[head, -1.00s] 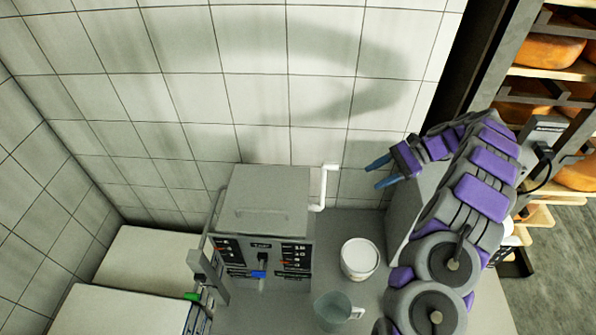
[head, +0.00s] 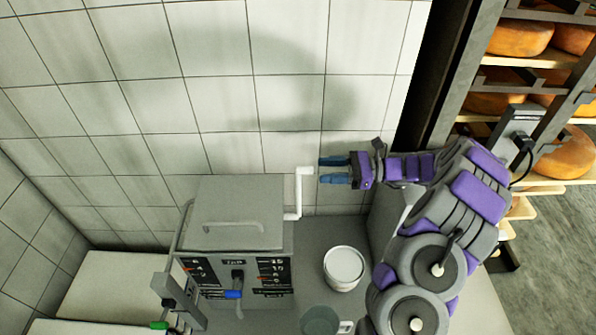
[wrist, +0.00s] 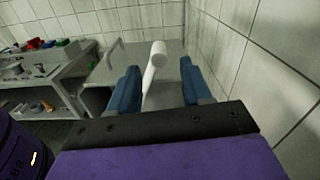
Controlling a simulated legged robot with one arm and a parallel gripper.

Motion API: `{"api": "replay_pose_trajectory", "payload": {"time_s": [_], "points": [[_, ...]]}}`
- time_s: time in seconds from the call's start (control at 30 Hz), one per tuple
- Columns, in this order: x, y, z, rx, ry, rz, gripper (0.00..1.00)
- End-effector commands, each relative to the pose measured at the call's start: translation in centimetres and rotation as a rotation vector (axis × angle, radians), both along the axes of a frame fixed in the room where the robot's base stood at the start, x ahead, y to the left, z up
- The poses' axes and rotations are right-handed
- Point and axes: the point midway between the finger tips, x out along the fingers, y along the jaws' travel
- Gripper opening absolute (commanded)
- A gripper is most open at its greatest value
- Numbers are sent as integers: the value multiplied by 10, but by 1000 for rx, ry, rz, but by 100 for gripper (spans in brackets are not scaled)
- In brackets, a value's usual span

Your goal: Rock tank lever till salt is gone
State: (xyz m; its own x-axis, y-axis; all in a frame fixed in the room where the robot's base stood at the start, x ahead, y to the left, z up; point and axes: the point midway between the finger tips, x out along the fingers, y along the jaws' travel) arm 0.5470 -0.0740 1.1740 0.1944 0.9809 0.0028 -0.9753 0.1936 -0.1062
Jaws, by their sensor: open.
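The grey metal tank (head: 236,215) stands on the counter against the tiled wall, with a labelled front panel and a blue-tipped lever or tap (head: 234,294). A white crank-shaped lever (head: 299,190) rises from its right side, its top end pointing right. My gripper (head: 322,170) is open, its blue fingers just right of the lever's top end. In the wrist view the white lever (wrist: 152,72) stands between the two open fingers, beyond or near their tips; I cannot tell whether they touch it. No salt is visible, as the tank lid is closed.
A white tub (head: 344,267) and a clear jug (head: 321,321) stand on the counter (head: 318,238) right of the tank. White-topped blocks (head: 110,280) lie at the left. Shelves with orange cheese wheels (head: 520,38) stand at the right. The tiled wall is close behind.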

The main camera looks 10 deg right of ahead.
Motion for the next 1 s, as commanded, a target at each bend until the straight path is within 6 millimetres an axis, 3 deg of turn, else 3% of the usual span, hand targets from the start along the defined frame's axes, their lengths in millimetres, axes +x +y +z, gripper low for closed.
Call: {"api": "replay_pose_trajectory", "payload": {"time_s": [0.2, 0.4, 0.87, 1.0], "points": [[8, 43, -1, 1, 2, 4, 48], [14, 70, -1, -2, -2, 0, 48], [17, 82, 0, -1, -2, -1, 48], [17, 82, 0, -2, -1, -1, 37]]}}
